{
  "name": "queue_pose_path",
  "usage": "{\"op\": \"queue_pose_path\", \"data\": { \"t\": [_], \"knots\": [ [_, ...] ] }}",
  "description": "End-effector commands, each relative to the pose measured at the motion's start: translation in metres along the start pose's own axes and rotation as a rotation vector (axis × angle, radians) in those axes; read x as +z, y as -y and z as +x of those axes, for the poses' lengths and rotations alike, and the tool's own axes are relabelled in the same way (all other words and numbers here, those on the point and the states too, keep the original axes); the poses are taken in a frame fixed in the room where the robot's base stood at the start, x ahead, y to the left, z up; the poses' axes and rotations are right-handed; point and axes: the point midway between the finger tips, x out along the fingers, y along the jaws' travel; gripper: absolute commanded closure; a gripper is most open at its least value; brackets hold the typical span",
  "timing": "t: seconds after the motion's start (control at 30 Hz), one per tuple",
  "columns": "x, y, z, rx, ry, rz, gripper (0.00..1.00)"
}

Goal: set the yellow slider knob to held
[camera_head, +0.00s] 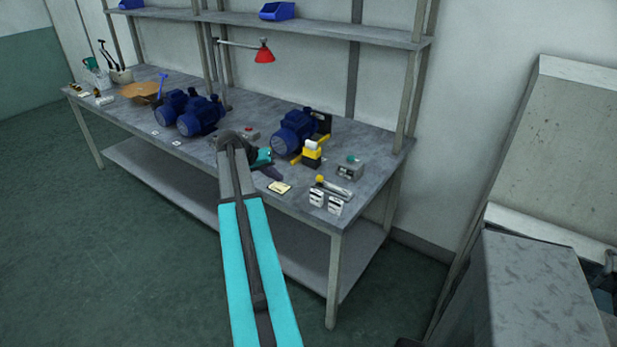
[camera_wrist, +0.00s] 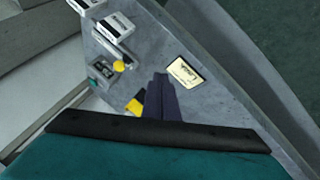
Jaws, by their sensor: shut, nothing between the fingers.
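The yellow slider knob (camera_head: 320,180) sits at the left end of a pale slider bar (camera_head: 335,189) near the right end of the bench. In the wrist view, the yellow knob (camera_wrist: 118,67) is at the lower end of the slider bar (camera_wrist: 108,45). I cannot read any position marks on it. My gripper (camera_head: 265,158) is above the bench, to the left of the knob and apart from it. In the wrist view, my gripper's dark fingers (camera_wrist: 160,78) are together and empty, to the right of the knob.
Two white switch boxes (camera_head: 317,197) stand in front of the slider. A green-button box (camera_head: 350,168) is behind it. A yellow-and-black part (camera_head: 312,152) and blue pump (camera_head: 294,131) stand to its left. A cream label card (camera_head: 279,187) lies near the front edge.

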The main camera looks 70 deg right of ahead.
Motion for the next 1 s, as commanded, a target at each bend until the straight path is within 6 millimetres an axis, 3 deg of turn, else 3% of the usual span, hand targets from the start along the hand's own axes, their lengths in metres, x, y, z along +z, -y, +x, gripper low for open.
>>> {"op": "queue_pose_path", "data": {
  "t": [0.1,0.2,0.67,1.0],
  "knots": [
    [-0.018,-0.025,-0.002,0.021,-0.011,0.041,1.0],
    [-0.023,-0.032,-0.003,0.028,-0.015,0.054,1.0],
    [-0.023,-0.033,0.0,0.029,-0.014,0.054,1.0],
    [-0.024,-0.034,0.027,0.029,-0.012,0.055,1.0]
  ]
}}
